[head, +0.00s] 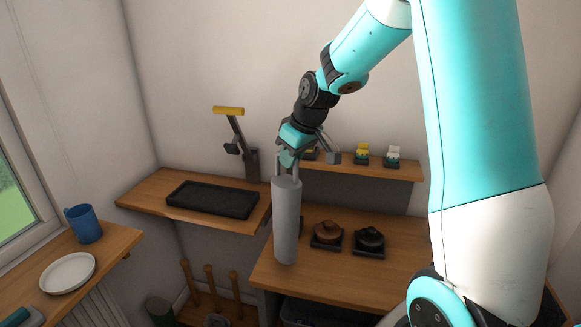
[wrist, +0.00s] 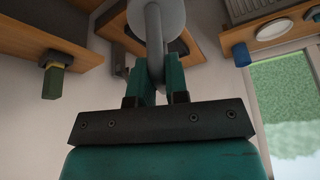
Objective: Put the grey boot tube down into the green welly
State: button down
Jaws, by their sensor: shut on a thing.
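The grey boot tube (head: 287,222) hangs upright below my gripper (head: 288,162), in front of the bench's left end. My gripper is shut on the thin loop handle at the tube's top. In the wrist view the jaws (wrist: 153,82) close around that loop, with the tube's round end (wrist: 168,20) beyond them. A dark green round-topped thing (head: 160,309) stands low at the bottom left of the head view. It looks like the green welly, but its lower part is cut off by the picture's edge.
A rack with upright wooden pegs (head: 210,288) stands low, right of the green thing. A black tray (head: 212,199) lies on the left shelf. A blue mug (head: 83,224) and white plate (head: 68,273) are left.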

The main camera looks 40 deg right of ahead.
aim_at(291, 179)
jog(key=shift+f+p, duration=0.3)
jog(key=shift+f, duration=1.45)
jog(key=shift+f, duration=0.15)
jog(key=c, duration=1.1)
grip_release()
jog(key=shift+r, duration=0.2)
